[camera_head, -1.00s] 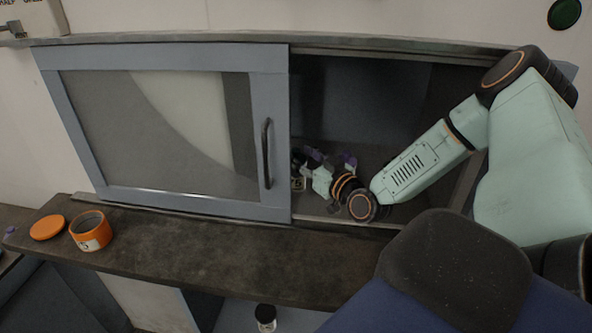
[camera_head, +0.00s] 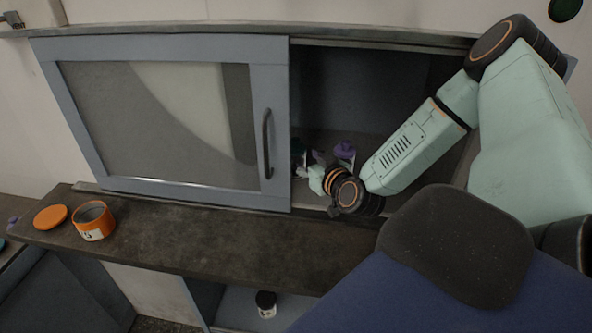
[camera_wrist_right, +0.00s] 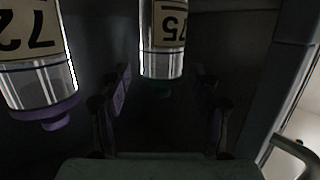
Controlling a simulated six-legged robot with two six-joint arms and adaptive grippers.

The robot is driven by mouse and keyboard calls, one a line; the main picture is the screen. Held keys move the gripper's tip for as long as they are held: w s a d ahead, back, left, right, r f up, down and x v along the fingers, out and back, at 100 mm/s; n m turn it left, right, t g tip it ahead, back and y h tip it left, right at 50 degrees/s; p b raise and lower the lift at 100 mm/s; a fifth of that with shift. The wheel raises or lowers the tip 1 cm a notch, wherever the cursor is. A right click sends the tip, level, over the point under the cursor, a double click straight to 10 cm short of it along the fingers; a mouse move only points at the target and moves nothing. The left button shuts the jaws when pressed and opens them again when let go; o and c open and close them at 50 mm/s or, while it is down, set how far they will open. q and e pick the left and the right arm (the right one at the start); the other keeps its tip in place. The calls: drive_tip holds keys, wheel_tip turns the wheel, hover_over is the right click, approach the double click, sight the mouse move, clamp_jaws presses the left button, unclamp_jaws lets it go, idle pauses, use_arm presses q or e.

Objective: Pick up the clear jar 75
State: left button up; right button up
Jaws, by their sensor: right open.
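The clear jar 75 (camera_wrist_right: 163,40) appears upside down in the right wrist view, with a yellowish label and a dark greenish cap. It lies ahead of my right gripper (camera_wrist_right: 165,100), between the lines of its two spread fingers; I see no contact. The gripper is open and empty. In the head view my right gripper (camera_head: 314,165) reaches into the cabinet opening, and its wrist hides much of what stands there. My left gripper is not in view.
A clear jar 72 (camera_wrist_right: 40,80) with a purple lid stands close beside jar 75. A sliding glass door (camera_head: 160,120) covers the cabinet's left half. An orange jar (camera_head: 93,222) and orange lid (camera_head: 50,217) sit on the ledge (camera_head: 200,240). Another jar (camera_head: 266,304) stands below.

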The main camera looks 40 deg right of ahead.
drive_tip(key=shift+w+a+f+g, duration=0.1)
drive_tip(key=shift+w+f+g, duration=0.15)
drive_tip(key=shift+w+g, duration=0.05)
drive_tip(key=shift+b+x, duration=0.75)
drive_tip(key=shift+x, duration=0.05)
drive_tip(key=shift+h, duration=0.3)
drive_tip(key=x, duration=0.1)
drive_tip(key=b+x, duration=0.1)
drive_tip(key=x, duration=0.3)
drive_tip(key=shift+w+r+b, duration=0.1)
drive_tip(key=shift+r+b, duration=0.25)
drive_tip(key=shift+w+f, duration=0.15)
drive_tip(key=shift+w, duration=0.45)
clamp_jaws()
